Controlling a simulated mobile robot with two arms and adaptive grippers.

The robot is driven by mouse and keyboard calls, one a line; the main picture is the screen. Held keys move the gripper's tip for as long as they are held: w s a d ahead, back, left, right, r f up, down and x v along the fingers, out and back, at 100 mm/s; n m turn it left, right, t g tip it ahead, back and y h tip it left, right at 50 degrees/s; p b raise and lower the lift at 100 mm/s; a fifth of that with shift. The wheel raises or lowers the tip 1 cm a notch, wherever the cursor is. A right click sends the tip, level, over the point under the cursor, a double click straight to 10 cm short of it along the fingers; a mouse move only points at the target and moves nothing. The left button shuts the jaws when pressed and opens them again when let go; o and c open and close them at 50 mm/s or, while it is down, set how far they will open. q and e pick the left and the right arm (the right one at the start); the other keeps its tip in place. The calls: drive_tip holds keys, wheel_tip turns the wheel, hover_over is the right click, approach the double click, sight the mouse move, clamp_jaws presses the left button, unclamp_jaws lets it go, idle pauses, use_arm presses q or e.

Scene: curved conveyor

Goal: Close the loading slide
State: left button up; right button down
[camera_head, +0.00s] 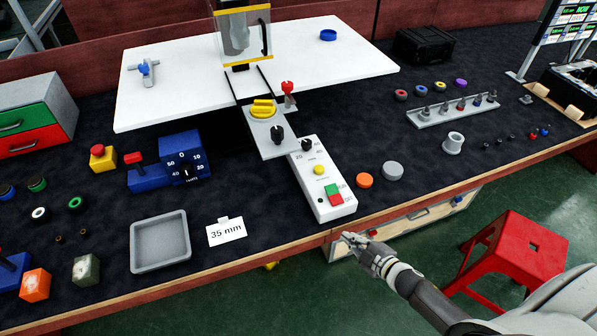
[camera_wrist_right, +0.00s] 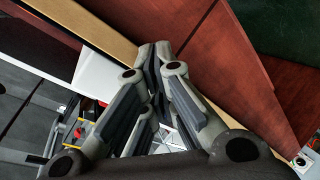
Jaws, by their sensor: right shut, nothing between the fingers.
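The loading slide looks to be the grey plate (camera_head: 268,138) with a yellow knob (camera_head: 264,108), sticking out towards me from under the machine's clear guard (camera_head: 242,30). Dark rails run between the plate and the guard. A black knob stands at its near end. My right gripper (camera_head: 350,238) is shut and empty at the table's front edge, below the white control box (camera_head: 322,178) and apart from the slide. Its closed fingers fill the middle of the right wrist view (camera_wrist_right: 154,52). My left gripper is not in view.
A red-knobbed lever (camera_head: 288,88) stands right beside the slide. The control box sits close to its near end. A blue dial box (camera_head: 182,158) and a grey tray (camera_head: 160,241) lie to the left. A red stool (camera_head: 515,250) stands on the floor at right.

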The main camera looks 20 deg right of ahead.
sight(277, 155)
drive_tip(key=a+r+n+y, duration=0.3)
drive_tip(key=r+n, duration=0.2)
drive_tip(key=r, duration=0.4)
drive_tip(key=w+a+r+n+y, duration=0.1)
drive_tip(key=a+r+n+y, duration=0.35)
drive_tip(key=r, duration=0.35)
drive_tip(key=a+r+n+y, duration=0.3)
drive_tip(key=r+n, duration=0.2)
drive_tip(key=r, duration=0.4)
drive_tip(key=w+a+p, duration=0.3)
drive_tip(key=w+a, duration=0.3)
drive_tip(key=w, duration=0.5)
drive_tip(key=shift+a+f+g, duration=0.3)
drive_tip(key=shift+a, duration=0.05)
drive_tip(key=shift+h, duration=0.25)
drive_tip(key=w+b, duration=0.2)
drive_tip(key=w, duration=0.1)
drive_tip(key=shift+w+f, duration=0.1)
drive_tip(key=shift+w, duration=0.75)
drive_tip(key=shift+s, duration=0.1)
